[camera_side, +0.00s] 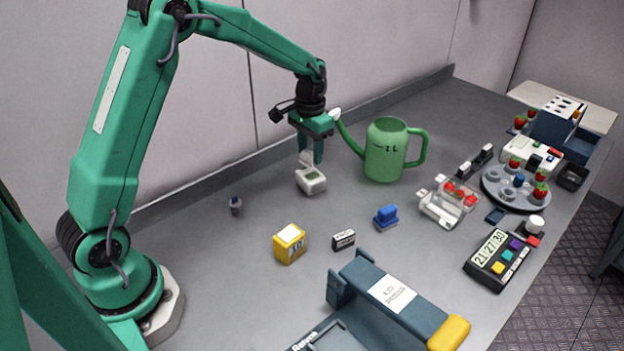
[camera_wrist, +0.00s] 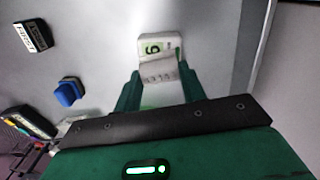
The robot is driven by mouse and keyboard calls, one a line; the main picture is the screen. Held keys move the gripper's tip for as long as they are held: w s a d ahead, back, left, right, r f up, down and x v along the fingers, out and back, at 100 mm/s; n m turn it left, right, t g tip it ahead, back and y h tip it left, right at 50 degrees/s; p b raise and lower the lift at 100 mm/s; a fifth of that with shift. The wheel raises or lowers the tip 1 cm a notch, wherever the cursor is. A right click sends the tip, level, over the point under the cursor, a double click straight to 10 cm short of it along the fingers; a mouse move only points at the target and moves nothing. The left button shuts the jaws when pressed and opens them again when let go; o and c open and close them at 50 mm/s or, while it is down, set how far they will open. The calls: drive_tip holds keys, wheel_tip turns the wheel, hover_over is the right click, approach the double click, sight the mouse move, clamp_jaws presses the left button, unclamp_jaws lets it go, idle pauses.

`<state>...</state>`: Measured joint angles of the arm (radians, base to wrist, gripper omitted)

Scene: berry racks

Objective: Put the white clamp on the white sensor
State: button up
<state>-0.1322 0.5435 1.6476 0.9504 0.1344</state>
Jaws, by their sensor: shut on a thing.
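My gripper (camera_side: 311,150) is shut on the white clamp (camera_side: 306,158) and points down. In the wrist view the clamp (camera_wrist: 158,82) shows between the green fingers, with small dark marks on its face. The white sensor (camera_side: 311,187), a small white box with a green display, stands on the table right under the clamp. In the wrist view the sensor (camera_wrist: 152,44) shows a dark digit and lies just beyond the clamp. The clamp's lower end overlaps the sensor in both views; I cannot tell whether they touch.
A green watering can (camera_side: 385,158) stands close to the right of my gripper. A yellow box (camera_side: 289,244), a small black-and-white block (camera_side: 343,240) and a blue stamp-like piece (camera_side: 386,217) stand nearer the front. A small dark item (camera_side: 236,206) is to the left. The table around the sensor is clear.

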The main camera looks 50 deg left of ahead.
sight(310, 153)
drive_tip(key=shift+f, duration=1.65)
drive_tip(key=shift+f, duration=0.15)
drive_tip(key=o, duration=0.9)
wheel_tip(310, 153, up, 12)
drive_tip(key=shift+r, duration=0.2)
